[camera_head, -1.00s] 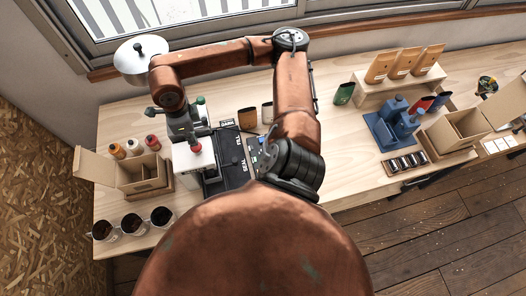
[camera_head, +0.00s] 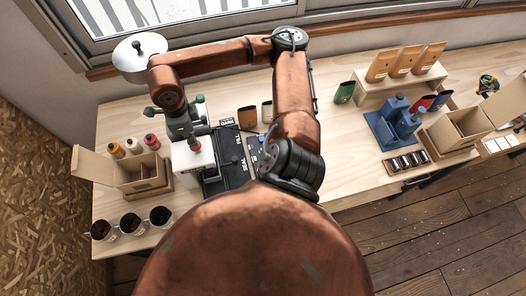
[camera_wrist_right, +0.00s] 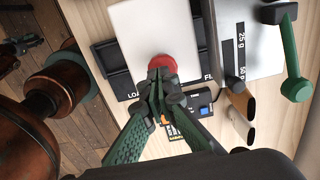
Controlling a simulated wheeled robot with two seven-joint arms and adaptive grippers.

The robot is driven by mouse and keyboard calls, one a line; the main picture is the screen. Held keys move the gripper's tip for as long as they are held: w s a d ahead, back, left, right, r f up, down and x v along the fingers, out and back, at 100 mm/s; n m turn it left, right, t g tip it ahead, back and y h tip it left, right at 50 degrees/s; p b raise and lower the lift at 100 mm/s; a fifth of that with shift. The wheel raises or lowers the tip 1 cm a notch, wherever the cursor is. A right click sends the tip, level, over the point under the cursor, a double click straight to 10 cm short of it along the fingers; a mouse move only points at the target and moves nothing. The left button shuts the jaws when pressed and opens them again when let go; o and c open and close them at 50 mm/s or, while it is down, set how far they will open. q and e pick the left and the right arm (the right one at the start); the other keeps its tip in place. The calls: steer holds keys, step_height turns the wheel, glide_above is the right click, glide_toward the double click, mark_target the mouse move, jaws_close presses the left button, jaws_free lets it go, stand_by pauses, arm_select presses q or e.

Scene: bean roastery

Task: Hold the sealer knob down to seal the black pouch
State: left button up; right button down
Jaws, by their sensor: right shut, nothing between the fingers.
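The sealer is a white block (camera_head: 193,160) with a red knob (camera_head: 194,146) on top. In the wrist view the red knob (camera_wrist_right: 163,62) is right at my fingertips, over the white sealer top (camera_wrist_right: 150,30). My right gripper (camera_head: 190,134) is shut and empty, pointing down at the knob. The wrist view shows its closed tips (camera_wrist_right: 160,78) overlapping the knob's edge; whether they press it is hard to tell. I cannot make out the black pouch against the dark station base. A dark gripper-like shape (camera_wrist_right: 22,44) at the wrist view's left may be my left gripper; its jaws are unclear.
A dark labelled board (camera_head: 236,158) lies right of the sealer. An open carton (camera_head: 140,172), bottles and cups of beans (camera_head: 131,222) stand left. A brown pouch (camera_head: 247,117) stands behind. Pouches on a riser (camera_head: 401,80) and a blue device (camera_head: 399,122) are farther right.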

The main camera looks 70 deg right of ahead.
steer(key=shift+f+b, duration=1.5)
steer(key=shift+f, duration=0.3)
steer(key=shift+r, duration=0.1)
stand_by(0.9)
steer(key=shift+r+p, duration=1.25)
steer(key=shift+r, duration=1.75)
steer(key=shift+w, duration=0.1)
